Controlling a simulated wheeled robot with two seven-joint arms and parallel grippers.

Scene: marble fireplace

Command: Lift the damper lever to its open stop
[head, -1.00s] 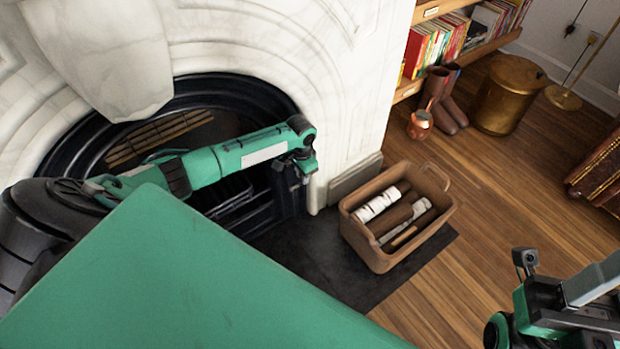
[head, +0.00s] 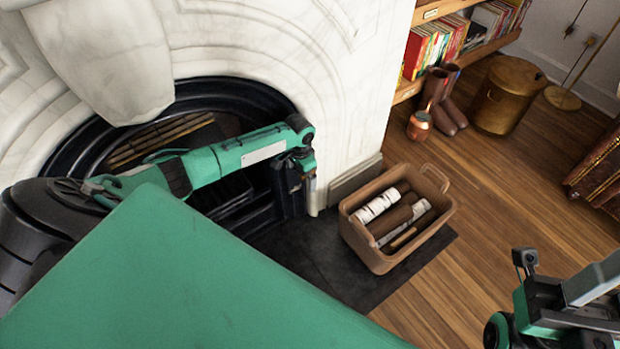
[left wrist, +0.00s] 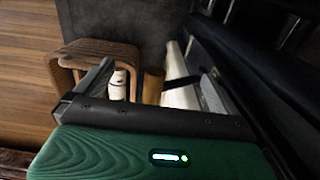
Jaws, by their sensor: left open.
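My left gripper (head: 305,180) is at the right side of the black fireplace opening, beside the white marble, and points downward. In the left wrist view its two fingers (left wrist: 155,92) are apart. A short brass-coloured cylinder (left wrist: 153,85) shows between them; it may be the damper lever's handle, but I cannot be sure. I cannot tell whether a finger touches it. In the head view I cannot make out the lever clearly beside my gripper. My right arm is at the lower right edge of the head view, and its fingers cannot be made out.
A brown basket (head: 352,235) with rolls and a brush-like tool stands on the dark hearth slab (head: 335,285), right of my left gripper. A copper pot (head: 419,125), brown boots (head: 452,112) and a brass bin (head: 507,95) stand farther back. The wooden floor between is clear.

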